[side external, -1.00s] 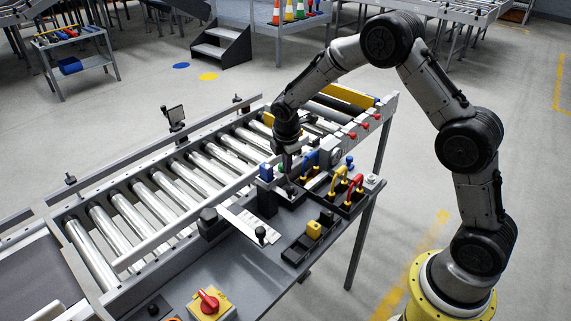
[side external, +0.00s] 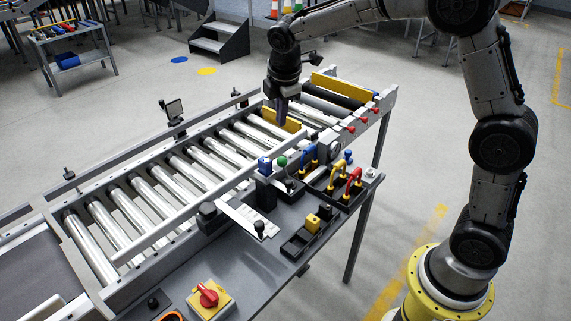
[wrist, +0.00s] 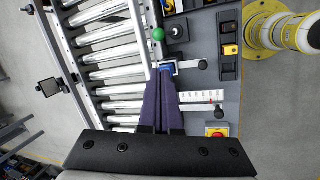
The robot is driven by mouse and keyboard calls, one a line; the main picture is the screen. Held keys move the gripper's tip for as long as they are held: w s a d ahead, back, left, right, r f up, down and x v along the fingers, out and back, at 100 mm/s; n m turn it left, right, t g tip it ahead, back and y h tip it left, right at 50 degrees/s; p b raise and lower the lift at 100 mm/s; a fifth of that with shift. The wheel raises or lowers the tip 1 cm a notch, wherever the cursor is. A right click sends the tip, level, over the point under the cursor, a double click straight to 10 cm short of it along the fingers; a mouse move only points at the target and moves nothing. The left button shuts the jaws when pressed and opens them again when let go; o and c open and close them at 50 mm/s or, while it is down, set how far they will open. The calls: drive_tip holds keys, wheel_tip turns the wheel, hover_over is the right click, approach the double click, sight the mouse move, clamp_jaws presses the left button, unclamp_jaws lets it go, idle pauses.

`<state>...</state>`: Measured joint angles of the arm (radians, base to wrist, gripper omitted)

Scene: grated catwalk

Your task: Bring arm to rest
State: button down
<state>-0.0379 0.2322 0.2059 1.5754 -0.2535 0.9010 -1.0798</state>
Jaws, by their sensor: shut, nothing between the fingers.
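My gripper (side external: 280,118) hangs in the air above the roller conveyor (side external: 120,212) in the side view, pointing down. In the wrist view its two purple fingers (wrist: 166,68) are together, with nothing held between them. No object touches the fingertips in the side view. My arm is raised and bent over from the right.
A small screen (side external: 174,110) stands on the far rail. Open floor lies around.

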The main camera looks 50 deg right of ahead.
drive_tip(key=s+r+m+t, duration=0.35)
drive_tip(key=s+r, duration=0.75)
drive_tip(key=s, duration=0.4)
drive_tip(key=s+a+f+m+y, duration=0.1)
drive_tip(key=s+f+m, duration=0.2)
drive_tip(key=s+m, duration=0.2)
drive_tip(key=s+a+f+m+y, duration=0.1)
drive_tip(key=s+f+m, duration=0.2)
drive_tip(key=s+m, duration=0.3)
drive_tip(key=s, duration=0.5)
drive_tip(key=shift+a+f+g, duration=0.25)
drive_tip(key=shift+g, duration=0.1)
